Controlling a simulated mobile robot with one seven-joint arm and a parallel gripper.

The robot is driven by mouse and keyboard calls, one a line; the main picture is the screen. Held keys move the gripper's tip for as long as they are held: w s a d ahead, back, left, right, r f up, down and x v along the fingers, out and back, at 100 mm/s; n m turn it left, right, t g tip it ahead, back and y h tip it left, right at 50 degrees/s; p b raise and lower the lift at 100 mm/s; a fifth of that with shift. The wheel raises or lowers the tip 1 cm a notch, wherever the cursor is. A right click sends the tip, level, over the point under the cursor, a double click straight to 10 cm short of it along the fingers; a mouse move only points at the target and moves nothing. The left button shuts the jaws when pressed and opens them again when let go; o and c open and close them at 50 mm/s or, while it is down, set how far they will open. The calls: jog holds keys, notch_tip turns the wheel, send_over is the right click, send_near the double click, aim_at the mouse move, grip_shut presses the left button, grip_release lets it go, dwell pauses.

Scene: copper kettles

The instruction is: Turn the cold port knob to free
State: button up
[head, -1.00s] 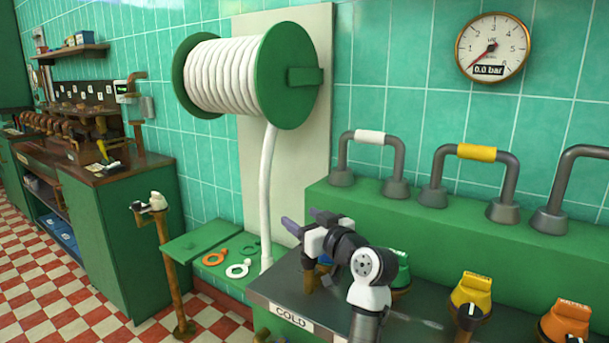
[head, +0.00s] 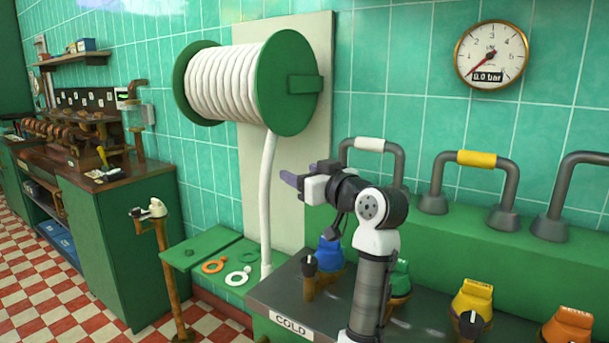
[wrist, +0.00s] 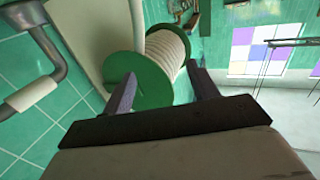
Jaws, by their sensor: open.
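The COLD label (head: 291,324) is on the front edge of the grey counter, at its left end. Behind it in the head view stands a blue-capped port (head: 329,252) with a small black-topped knob (head: 309,268) at its front left. The knob's pointer direction is too small to read. My gripper (head: 303,177) is open and empty, raised well above the blue port and pointing left toward the hose reel. In the wrist view my gripper's fingers (wrist: 163,88) are spread with nothing between them. The knob is not visible there.
Green (head: 399,280), yellow (head: 472,297) and orange (head: 568,328) ports stand to the right. Grey arched handles (head: 397,180) line the ledge behind. A white hose (head: 267,200) hangs from the green reel (head: 288,85). The gauge (head: 491,54) reads 0.0 bar.

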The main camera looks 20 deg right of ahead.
jog(key=w+a+f+m+g+h+b, duration=0.1)
jog(key=w+a+f+m+h+b, duration=0.25)
jog(key=f, duration=0.55)
jog(key=m+g+h+b, duration=0.2)
jog(key=m+g+h, duration=0.5)
jog(key=m+h, duration=0.75)
send_near(314, 261)
jog(key=w+d+f+n+h, duration=0.1)
jog(key=w+d, duration=0.1)
jog(key=w+d+f+h+p, duration=0.1)
jog(key=w+d, duration=0.1)
jog(key=d, duration=0.1)
jog(key=w+d+f+n, duration=0.1)
jog(key=w+d, duration=0.2)
jog(key=shift+w+d+n+h+p, duration=0.1)
jog(key=shift+d+n+h+p, duration=0.2)
jog(key=shift+h+p, duration=0.1)
